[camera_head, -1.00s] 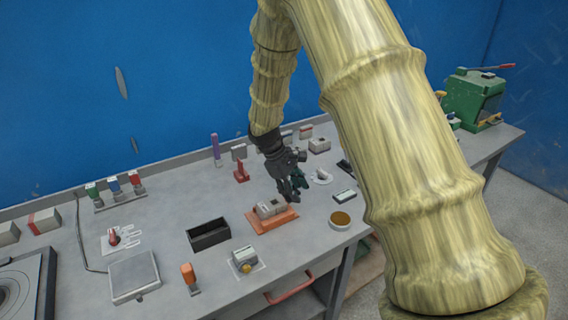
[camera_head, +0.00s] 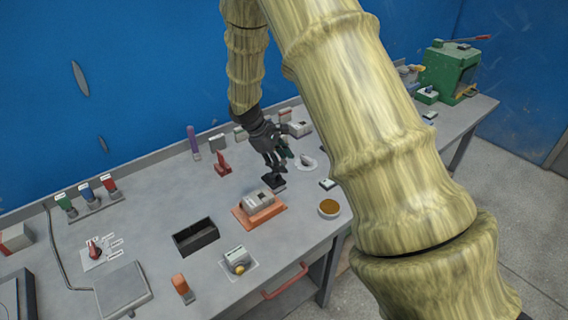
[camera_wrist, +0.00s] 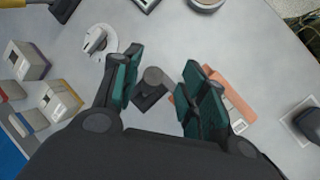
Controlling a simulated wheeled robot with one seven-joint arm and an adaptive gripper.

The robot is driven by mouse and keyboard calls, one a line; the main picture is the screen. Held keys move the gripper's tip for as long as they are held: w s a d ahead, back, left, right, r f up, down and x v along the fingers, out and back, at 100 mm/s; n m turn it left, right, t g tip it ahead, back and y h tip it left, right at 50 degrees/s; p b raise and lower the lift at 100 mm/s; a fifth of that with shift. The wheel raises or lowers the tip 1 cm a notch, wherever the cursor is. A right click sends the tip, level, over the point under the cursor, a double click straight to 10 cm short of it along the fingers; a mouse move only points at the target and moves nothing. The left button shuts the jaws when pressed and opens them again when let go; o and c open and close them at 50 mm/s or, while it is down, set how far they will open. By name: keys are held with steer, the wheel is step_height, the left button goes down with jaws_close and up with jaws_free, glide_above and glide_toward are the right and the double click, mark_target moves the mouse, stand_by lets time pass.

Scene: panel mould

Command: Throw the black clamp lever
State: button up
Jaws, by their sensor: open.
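The black clamp lever (camera_head: 274,181) stands on the table just behind the orange base. In the wrist view it shows as a dark base with a round grey knob (camera_wrist: 152,76), lying between my fingers as seen from above. My gripper (camera_head: 279,164) is above it, pointing down, with its fingers apart and nothing held. In the wrist view the green pads of my gripper (camera_wrist: 163,88) are on either side of the knob, with visible space on both sides. I cannot tell the exact height between fingertips and knob.
The orange base (camera_head: 262,217) with a grey device is close in front. A white dial with a lever (camera_head: 307,163) is to the right, and a red clamp (camera_head: 222,165) to the left. A black bin (camera_head: 196,237) and a round brown-topped dish (camera_head: 329,208) stand nearer.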

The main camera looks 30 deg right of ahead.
steer(key=w+f, duration=0.2)
steer(key=f, duration=0.1)
steer(key=w+d+f, duration=0.1)
steer(key=shift+f+p, duration=0.3)
steer(key=shift+f, duration=0.1)
steer(key=shift+d+f, duration=0.1)
steer(key=shift+s, duration=0.3)
steer(key=shift+s+r, duration=0.55)
steer(key=shift+s, duration=0.35)
steer(key=shift+w+f, duration=0.5)
steer(key=shift+w, duration=0.2)
steer(key=c, duration=0.6)
steer(key=shift+w, duration=0.1)
jaws_close()
steer(key=shift+d+r, duration=0.1)
steer(key=shift+d, duration=0.05)
